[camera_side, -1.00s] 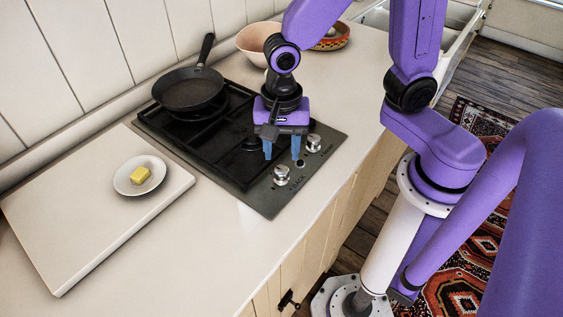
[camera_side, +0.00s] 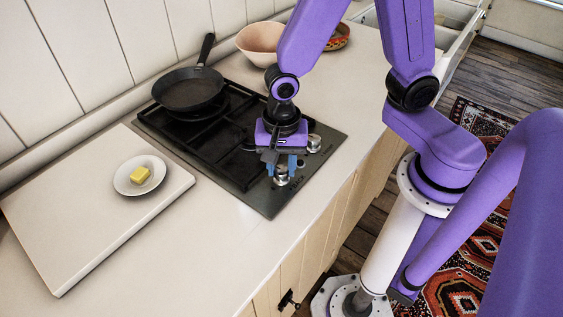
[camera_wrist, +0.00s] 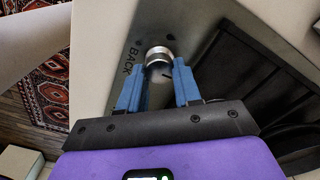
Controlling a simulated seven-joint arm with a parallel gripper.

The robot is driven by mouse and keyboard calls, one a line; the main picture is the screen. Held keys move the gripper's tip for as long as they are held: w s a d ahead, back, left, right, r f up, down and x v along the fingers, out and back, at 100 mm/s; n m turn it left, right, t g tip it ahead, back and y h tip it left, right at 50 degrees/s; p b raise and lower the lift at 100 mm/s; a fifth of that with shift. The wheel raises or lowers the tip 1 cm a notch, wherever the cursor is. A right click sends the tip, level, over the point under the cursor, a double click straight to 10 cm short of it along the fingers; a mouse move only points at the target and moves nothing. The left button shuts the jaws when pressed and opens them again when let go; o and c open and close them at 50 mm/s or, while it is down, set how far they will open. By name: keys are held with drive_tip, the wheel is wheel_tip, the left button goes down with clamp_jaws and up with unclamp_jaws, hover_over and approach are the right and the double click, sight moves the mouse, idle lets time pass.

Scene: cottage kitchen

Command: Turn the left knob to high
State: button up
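The left knob (camera_side: 282,179) is a silver metal knob on the front strip of the dark cooktop, nearer the white board, with "BACK" lettering beside it. My gripper (camera_side: 281,169) points down right over it, with its blue fingers spread. In the wrist view the knob (camera_wrist: 158,56) lies between the fingertips (camera_wrist: 159,68), one to each side. The fingers are open; I cannot tell whether either touches the knob. The second silver knob (camera_side: 314,143) is to the right of my gripper in the side view.
A black frying pan (camera_side: 188,90) rests on the back of the cooktop (camera_side: 258,204). A white board (camera_side: 75,225) holds a plate (camera_side: 124,186) with butter (camera_side: 140,174). A pink bowl (camera_side: 258,42) and a patterned bowl (camera_side: 340,38) stand behind. The counter in front of the cooktop is clear.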

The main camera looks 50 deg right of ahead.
drive_tip(key=shift+n, duration=0.3)
drive_tip(key=n, duration=0.9)
drive_tip(key=shift+a, duration=0.1)
drive_tip(key=n, duration=0.4)
drive_tip(key=shift+w, duration=0.1)
drive_tip(key=n, duration=0.4)
drive_tip(key=shift+a+n, duration=0.1)
drive_tip(key=shift+n, duration=0.2)
idle(0.3)
